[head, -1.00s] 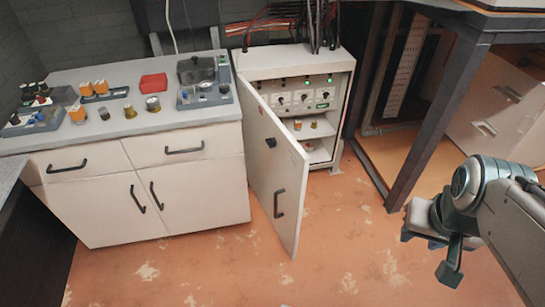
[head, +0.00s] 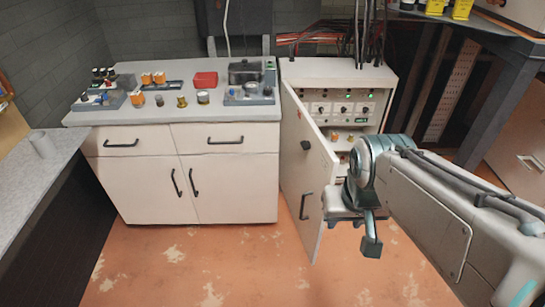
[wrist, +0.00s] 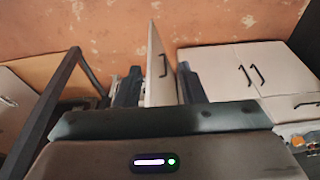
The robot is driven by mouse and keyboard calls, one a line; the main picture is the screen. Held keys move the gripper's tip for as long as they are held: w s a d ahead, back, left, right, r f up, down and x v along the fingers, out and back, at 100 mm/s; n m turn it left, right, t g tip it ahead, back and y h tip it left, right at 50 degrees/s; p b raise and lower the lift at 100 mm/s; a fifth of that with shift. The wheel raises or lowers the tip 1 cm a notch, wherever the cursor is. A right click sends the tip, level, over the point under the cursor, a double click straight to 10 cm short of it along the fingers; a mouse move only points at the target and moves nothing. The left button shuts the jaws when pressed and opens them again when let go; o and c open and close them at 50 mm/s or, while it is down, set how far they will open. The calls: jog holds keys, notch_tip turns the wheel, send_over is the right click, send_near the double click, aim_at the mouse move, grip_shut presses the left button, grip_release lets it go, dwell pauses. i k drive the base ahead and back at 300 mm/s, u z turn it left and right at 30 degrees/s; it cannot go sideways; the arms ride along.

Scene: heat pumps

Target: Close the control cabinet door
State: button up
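The control cabinet (head: 337,72) stands beside the white counter, with lit green lamps and knobs on its panel. Its white door (head: 310,165) is swung open towards me, with a black handle (head: 305,206) and a dark round knob on its face. My gripper (head: 357,222) is in front of the cabinet opening, just right of the door's free edge in the head view. In the wrist view, the fingers are apart, and the door (wrist: 157,75) shows between them, beyond the gripper. I cannot tell whether they touch it. My arm hides the lower right of the cabinet.
A white counter (head: 225,170) with drawers and small parts on top stands left of the cabinet. A dark-framed table (head: 475,40) is at the right. The orange floor (head: 240,265) in front of the counter is clear.

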aim_at(304, 175)
jog(key=i, duration=1)
jog(key=u, duration=0.7)
jog(key=k, duration=0.35)
jog(key=z, duration=0.15)
